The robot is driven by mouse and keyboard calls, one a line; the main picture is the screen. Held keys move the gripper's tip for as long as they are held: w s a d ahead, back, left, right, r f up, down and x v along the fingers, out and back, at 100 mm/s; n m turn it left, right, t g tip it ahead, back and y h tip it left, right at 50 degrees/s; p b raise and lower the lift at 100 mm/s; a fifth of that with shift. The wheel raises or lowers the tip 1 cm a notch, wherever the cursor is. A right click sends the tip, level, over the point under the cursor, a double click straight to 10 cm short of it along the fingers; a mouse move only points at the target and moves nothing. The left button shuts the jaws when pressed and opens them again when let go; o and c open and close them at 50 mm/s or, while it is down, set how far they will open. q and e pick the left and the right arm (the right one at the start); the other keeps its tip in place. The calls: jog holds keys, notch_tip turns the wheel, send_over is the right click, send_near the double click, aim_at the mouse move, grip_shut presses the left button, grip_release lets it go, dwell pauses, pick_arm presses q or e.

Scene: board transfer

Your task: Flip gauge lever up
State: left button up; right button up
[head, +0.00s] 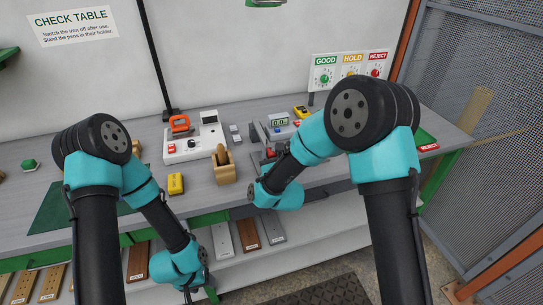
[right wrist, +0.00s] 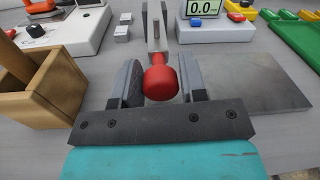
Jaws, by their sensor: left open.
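The gauge (head: 279,121) stands on the bench with a small display, which also shows 0.0 in the right wrist view (right wrist: 203,8). A lever with a red knob (right wrist: 160,82) points toward the right wrist camera from an upright grey metal bracket (right wrist: 156,25). My right gripper (right wrist: 161,80) has one finger on each side of the knob, and the knob fills the gap between them. In the head view the right gripper (head: 270,157) is partly hidden by its own wrist. My left gripper (head: 189,292) hangs low in front of the bench, open and apart from everything, partly cut off.
A wooden pen holder (head: 224,170) stands left of the right gripper, with a yellow box (head: 175,184) beside it. A white device (head: 195,144) with an orange handle is behind. A flat metal plate (right wrist: 255,80) lies right of the fingers. Sorting signs (head: 350,66) stand at the back.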

grip_shut()
